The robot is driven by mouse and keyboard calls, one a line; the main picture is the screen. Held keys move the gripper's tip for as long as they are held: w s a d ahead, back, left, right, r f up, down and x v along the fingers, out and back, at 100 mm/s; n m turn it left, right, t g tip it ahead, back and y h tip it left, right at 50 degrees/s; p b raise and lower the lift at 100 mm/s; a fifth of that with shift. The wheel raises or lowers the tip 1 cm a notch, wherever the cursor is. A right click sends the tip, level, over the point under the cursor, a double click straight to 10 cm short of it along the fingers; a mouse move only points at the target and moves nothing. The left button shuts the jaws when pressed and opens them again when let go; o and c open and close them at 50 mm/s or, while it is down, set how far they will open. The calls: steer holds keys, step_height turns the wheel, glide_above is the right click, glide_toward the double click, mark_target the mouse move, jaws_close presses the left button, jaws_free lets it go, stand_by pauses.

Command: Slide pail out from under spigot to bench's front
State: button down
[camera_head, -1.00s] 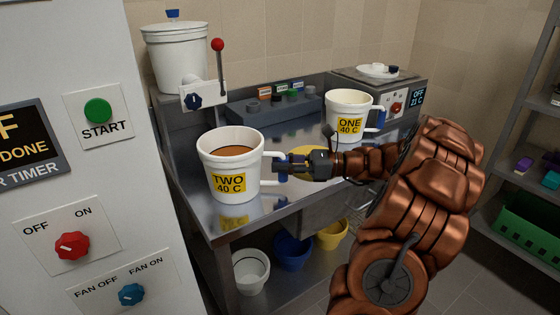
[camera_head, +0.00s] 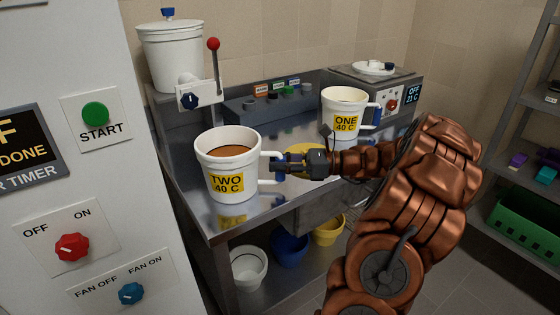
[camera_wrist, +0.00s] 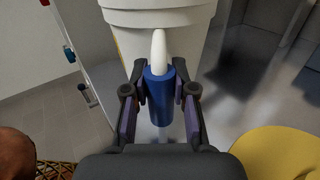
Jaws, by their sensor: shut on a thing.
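The white pail labelled TWO 40 C (camera_head: 228,168) stands upright near the front left corner of the steel bench (camera_head: 225,232), with brown liquid inside. The spigot (camera_head: 190,97) with its red-knobbed lever is on the white lidded tank (camera_head: 172,58) behind; the pail stands forward of it. My gripper (camera_head: 286,165) is to the pail's right, shut on the blue grip of its handle. In the wrist view the blue grip (camera_wrist: 159,92) sits between both fingers, and the pail's wall (camera_wrist: 165,18) is just beyond.
A second white pail, ONE 40 C (camera_head: 343,113), stands further back right. A yellow disc (camera_head: 300,148) lies behind my gripper. A row of small blocks (camera_head: 275,92) lines the back. A grey heater box (camera_head: 390,90) stands at the far right. Buckets (camera_head: 290,249) sit on the lower shelf.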

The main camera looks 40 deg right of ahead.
steer(key=c, duration=0.9)
jaws_free()
steer(key=shift+o, duration=0.2)
steer(key=v, duration=1.2)
steer(key=shift+s+d, duration=0.1)
